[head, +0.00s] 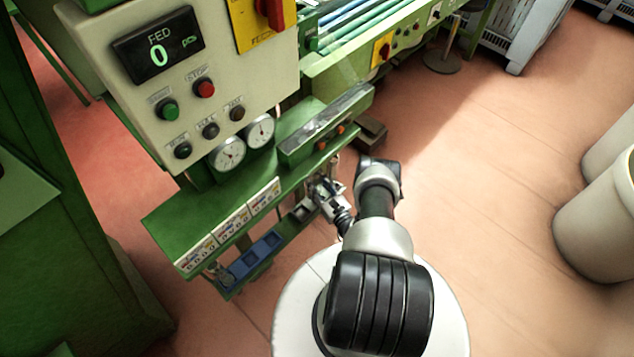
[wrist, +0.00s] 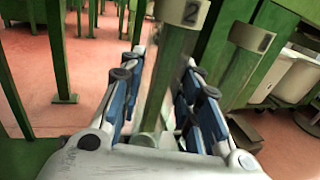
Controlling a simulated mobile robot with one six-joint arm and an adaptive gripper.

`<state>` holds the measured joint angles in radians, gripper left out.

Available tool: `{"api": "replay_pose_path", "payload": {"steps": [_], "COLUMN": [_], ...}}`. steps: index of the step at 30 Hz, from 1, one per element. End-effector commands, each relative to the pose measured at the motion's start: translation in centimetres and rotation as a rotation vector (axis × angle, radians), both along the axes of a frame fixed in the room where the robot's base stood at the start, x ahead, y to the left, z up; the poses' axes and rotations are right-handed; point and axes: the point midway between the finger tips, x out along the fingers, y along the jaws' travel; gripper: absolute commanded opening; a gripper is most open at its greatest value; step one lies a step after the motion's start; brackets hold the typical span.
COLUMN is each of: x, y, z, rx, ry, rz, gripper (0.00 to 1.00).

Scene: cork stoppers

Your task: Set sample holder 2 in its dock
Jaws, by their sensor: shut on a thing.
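In the wrist view, a grey-green bar (wrist: 170,75) stands between the blue-padded fingers of my gripper (wrist: 163,100). Above it is a beige tag (wrist: 182,12) marked 2; I take the bar and tag as sample holder 2. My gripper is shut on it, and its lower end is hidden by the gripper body. In the head view, my gripper (head: 326,194) is small, beside the right end of the green shelf, with the holder hard to make out. White label cards (head: 232,228) run along the shelf edge. I cannot tell which place is its dock.
A second beige tag (wrist: 251,37) on a green post is close by on the right. A blue tray (head: 250,259) sits under the shelf (head: 210,208). The control box (head: 190,90) hangs above. Open floor (head: 480,190) lies right, with pale bins (head: 602,225) beyond.

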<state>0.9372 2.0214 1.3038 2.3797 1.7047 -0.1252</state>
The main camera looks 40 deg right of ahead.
Motion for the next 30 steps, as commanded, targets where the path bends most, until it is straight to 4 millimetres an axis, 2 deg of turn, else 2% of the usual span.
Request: {"api": "replay_pose_path", "payload": {"steps": [8, 9, 19, 30], "x": [-0.01, 0.0, 0.0, -0.47], "y": [0.01, 0.0, 0.0, 0.0], "z": [-0.43, -0.44, -0.42, -0.47], "rx": [0.0, 0.0, 0.0, 0.0], "ry": [0.0, 0.0, 0.0, 0.001], "rz": [0.0, 0.0, 0.0, -0.003], "gripper": [0.07, 0.32, 0.54, 0.54]}}
